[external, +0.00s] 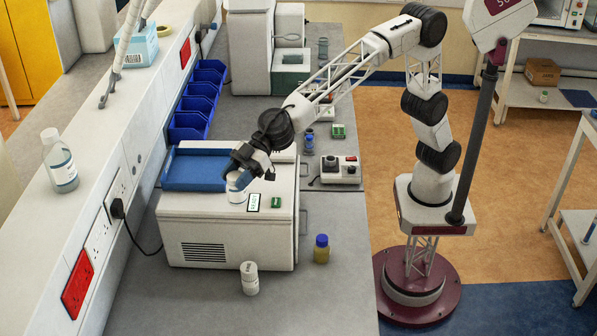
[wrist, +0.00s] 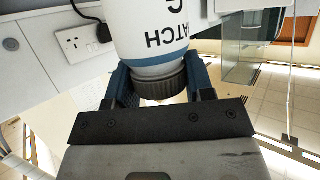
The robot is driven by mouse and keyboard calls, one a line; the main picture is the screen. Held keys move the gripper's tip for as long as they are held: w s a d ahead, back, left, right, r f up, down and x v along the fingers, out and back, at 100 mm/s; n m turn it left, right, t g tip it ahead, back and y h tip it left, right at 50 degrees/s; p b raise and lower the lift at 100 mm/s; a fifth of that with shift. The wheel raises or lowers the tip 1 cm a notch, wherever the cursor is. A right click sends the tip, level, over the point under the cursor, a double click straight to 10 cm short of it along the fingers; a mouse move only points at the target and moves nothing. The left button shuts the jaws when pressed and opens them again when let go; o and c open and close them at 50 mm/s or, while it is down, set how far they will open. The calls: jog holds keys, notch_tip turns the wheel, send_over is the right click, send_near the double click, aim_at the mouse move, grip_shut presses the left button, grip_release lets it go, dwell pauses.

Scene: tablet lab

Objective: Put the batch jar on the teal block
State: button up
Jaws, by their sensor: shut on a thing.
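The batch jar (external: 237,190) is a small white jar at the top of the white boxy machine, partly hidden by my gripper (external: 240,176). In the wrist view the jar (wrist: 158,40) has a white body with upside-down "BATCH" lettering, a thin blue band and a dark ribbed cap. My gripper (wrist: 160,82) is shut on it, one blue finger on each side near the cap. I cannot tell whether the jar touches the machine top. A small green block (external: 276,202) sits to its right; I cannot tell if it is the teal block.
A blue tray (external: 188,170) lies behind the jar on the machine (external: 225,230). A small sign (external: 254,203) stands between the jar and green block. A white bottle (external: 249,280) and a blue-capped bottle (external: 321,250) stand in front. Another green block (external: 338,131) lies farther back.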

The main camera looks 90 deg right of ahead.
jog(key=w+d+f+m+t+h, duration=0.15)
jog(key=w+d, duration=0.35)
jog(key=d, duration=0.7)
jog(key=w+d+m+t+h, duration=0.15)
jog(key=w+d, duration=0.35)
jog(key=d, duration=0.8)
jog(key=w+d+f+m+h, duration=0.15)
jog(key=w+d, duration=0.25)
jog(key=d, duration=0.8)
jog(key=s+d+f+m+t+h, duration=0.1)
jog(key=d+f+m+h, duration=0.1)
jog(key=d+f, duration=0.6)
jog(key=s+d+f+m+h, duration=0.2)
jog(key=d+f, duration=0.2)
jog(key=d, duration=0.8)
jog(key=s+d+f+m+t+h, duration=0.1)
jog(key=d+f+m+h, duration=0.1)
jog(key=d+f, duration=0.6)
jog(key=s+d+r+n+y, duration=0.3)
jog(key=s+d+r, duration=0.35)
jog(key=s, duration=0.35)
jog(key=s+a+f+n+g+y, duration=0.1)
jog(key=s+n+g+y, duration=0.3)
jog(key=s, duration=1.9)
jog(key=shift+a+f+n+y, duration=0.35)
jog(key=shift+a+n+y, duration=0.05)
jog(key=shift+n+y, duration=0.75)
